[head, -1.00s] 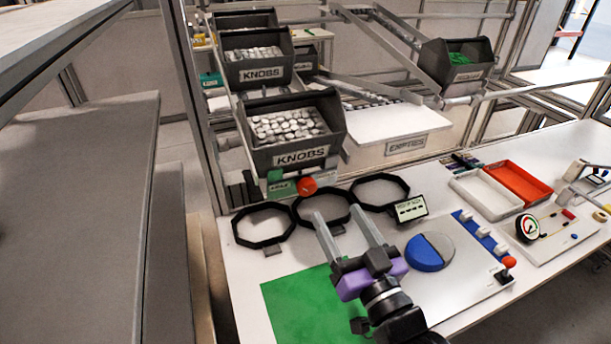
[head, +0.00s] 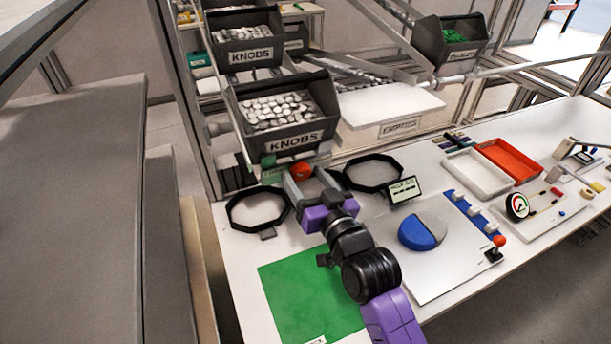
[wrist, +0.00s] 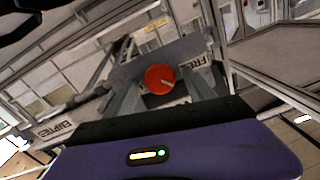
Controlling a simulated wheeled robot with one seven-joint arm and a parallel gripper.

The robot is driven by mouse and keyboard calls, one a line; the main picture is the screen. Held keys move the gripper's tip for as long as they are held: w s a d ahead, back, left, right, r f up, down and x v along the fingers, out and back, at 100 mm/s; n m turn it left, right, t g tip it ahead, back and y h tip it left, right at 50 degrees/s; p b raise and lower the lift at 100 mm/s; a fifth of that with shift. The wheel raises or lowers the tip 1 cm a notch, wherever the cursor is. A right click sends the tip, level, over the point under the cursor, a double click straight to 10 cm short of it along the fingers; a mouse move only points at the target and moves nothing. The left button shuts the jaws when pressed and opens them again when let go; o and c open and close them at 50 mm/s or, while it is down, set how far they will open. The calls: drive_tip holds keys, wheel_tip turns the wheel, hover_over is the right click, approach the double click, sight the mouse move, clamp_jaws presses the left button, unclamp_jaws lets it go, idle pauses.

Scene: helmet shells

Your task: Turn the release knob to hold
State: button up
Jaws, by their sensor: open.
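The release knob is a round red knob (head: 301,171) just below the front knobs bin, at the back edge of the bench. The wrist view shows the knob (wrist: 157,77) face-on, on a grey plate (wrist: 183,50). A pale pointer mark on it points to the right. A label reading "FRE…" (wrist: 196,62) is partly seen to its right; no hold label can be read. My gripper (head: 304,180) is open, its fingers reaching toward the knob. In the wrist view its fingers stand left and right of the knob; whether they touch it is unclear.
The knobs bin (head: 283,137) hangs just above the knob. Black ring holders (head: 258,229) and (head: 373,190) stand on either side of my gripper. A small display (head: 403,190) stands to the right. A green mat (head: 305,295) lies in front.

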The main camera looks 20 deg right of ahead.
drive_tip(key=c, duration=1.4)
drive_tip(key=shift+o, duration=0.2)
drive_tip(key=m+b, duration=0.1)
drive_tip(key=m+y+b, duration=0.1)
drive_tip(key=m, duration=0.1)
drive_tip(key=shift+d+f, duration=0.15)
drive_tip(key=shift+f, duration=0.05)
drive_tip(key=m+y+b, duration=0.1)
drive_tip(key=m+b, duration=0.2)
drive_tip(key=shift+d+f+m+t, duration=0.1)
drive_tip(key=shift+m+t, duration=0.2)
drive_tip(key=shift+m, duration=0.1)
drive_tip(key=m+b, duration=0.1)
drive_tip(key=m, duration=0.1)
drive_tip(key=m+y+b, duration=0.1)
drive_tip(key=m, duration=0.1)
drive_tip(key=shift+f+t+y, duration=0.1)
drive_tip(key=shift+t+y, duration=0.2)
drive_tip(key=shift+t, duration=0.1)
drive_tip(key=m+b, duration=0.1)
drive_tip(key=m, duration=0.3)
drive_tip(key=shift+w+m+t+b, duration=0.1)
drive_tip(key=shift+m+t+b, duration=0.2)
drive_tip(key=shift+t+b, duration=0.1)
